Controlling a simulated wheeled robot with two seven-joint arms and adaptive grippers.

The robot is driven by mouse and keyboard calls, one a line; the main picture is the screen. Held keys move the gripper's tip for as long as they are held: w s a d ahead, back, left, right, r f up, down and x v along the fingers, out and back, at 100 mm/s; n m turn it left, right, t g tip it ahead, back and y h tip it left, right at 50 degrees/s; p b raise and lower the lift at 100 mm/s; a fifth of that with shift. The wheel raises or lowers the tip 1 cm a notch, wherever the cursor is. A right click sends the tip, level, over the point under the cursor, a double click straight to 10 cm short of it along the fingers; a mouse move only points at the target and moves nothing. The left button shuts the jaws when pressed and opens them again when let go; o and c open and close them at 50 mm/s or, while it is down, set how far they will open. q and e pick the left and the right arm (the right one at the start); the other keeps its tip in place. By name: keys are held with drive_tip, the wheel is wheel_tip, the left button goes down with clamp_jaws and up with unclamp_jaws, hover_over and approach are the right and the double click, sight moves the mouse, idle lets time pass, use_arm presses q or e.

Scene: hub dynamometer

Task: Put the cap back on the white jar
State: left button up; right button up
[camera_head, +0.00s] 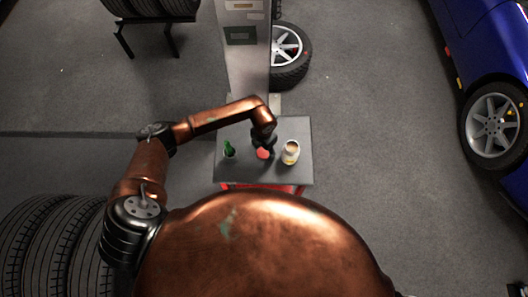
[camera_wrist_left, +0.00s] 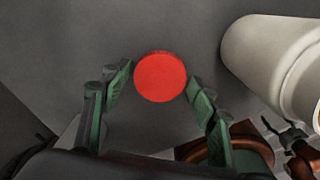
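The red cap (camera_head: 264,154) lies flat on the small dark table (camera_head: 300,127). In the left wrist view the red cap (camera_wrist_left: 160,77) sits between and just ahead of the fingertips of my open left gripper (camera_wrist_left: 156,82). A gap shows beside it, and I cannot tell whether a finger touches it. In the head view my left gripper (camera_head: 264,143) hangs right over the cap. The white jar (camera_head: 290,153) stands upright and uncapped to the right of it; the wrist view shows its white side (camera_wrist_left: 270,60).
A green bottle (camera_head: 229,150) stands at the table's left side. A grey column (camera_head: 245,50) and a wheel (camera_head: 288,55) are behind the table. Stacked tires (camera_head: 50,245) are at lower left, a blue car (camera_head: 490,50) at the right. Floor right of the table is clear.

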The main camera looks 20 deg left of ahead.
sight(264, 152)
use_arm(q)
drive_tip(key=c, duration=0.4)
drive_tip(key=shift+r, duration=0.1)
drive_tip(key=shift+r, duration=0.5)
wheel_tip(264, 152, up, 2)
drive_tip(key=shift+r+p, duration=0.25)
drive_tip(key=shift+p, duration=0.2)
drive_tip(key=shift+s+a+r+p, duration=0.5)
drive_tip(key=shift+s+r, duration=1.05)
drive_tip(key=shift+s, duration=0.75)
drive_tip(key=shift+s+a+r+p, duration=0.45)
drive_tip(key=shift+s+r, duration=1.15)
drive_tip(key=shift+s, duration=0.65)
drive_tip(key=shift+s+a+r+p, duration=0.45)
drive_tip(key=shift+s+r, duration=1.1)
drive_tip(key=shift+s, duration=0.75)
